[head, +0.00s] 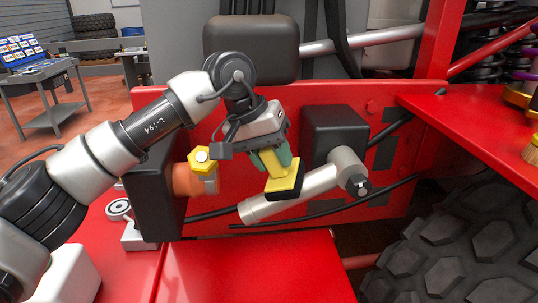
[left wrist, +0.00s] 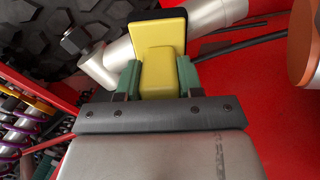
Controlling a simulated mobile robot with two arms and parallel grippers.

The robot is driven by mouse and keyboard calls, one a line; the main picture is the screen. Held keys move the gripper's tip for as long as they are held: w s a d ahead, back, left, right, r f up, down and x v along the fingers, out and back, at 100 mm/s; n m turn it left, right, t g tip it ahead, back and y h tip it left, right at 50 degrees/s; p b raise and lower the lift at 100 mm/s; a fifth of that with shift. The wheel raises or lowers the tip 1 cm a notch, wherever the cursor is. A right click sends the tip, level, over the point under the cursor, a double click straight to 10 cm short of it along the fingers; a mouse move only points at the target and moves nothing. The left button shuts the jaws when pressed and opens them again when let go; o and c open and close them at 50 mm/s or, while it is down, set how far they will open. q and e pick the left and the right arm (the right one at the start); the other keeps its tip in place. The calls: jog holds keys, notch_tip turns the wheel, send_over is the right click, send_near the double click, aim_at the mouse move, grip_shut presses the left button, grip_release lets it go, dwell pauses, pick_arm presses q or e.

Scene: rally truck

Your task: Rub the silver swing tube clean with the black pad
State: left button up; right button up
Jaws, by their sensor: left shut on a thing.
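The silver swing tube (head: 320,181) slants across the front of the red panel, rising to the right to a joint with a dark bolt. It also shows in the left wrist view (left wrist: 121,55), partly hidden behind the tool. My left gripper (head: 268,152) has green fingers shut on the yellow handle (left wrist: 157,68) of the pad tool. The yellow tool (head: 284,176) carries the black pad (head: 286,195) on its far face. The pad overlaps the middle of the tube in the head view; I cannot tell whether they touch. My right gripper is not in view.
Black blocks stand on the red panel, one behind the tube (head: 336,133) and one at the left (head: 153,197). An orange cylinder with a yellow hex knob (head: 202,160) is left of the gripper. Dark cables run beneath the tube. A large tire (head: 455,250) is at lower right.

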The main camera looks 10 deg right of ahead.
pick_arm(q)
jog(key=shift+d+r, duration=0.35)
jog(key=shift+d, duration=0.35)
jog(key=shift+a+f, duration=0.1)
jog(key=shift+a, duration=0.05)
jog(key=shift+a+f+b, duration=0.4)
jog(key=shift+a+b, duration=0.05)
jog(key=shift+a, duration=0.3)
jog(key=shift+p+v, duration=0.4)
jog(key=shift+v, duration=0.35)
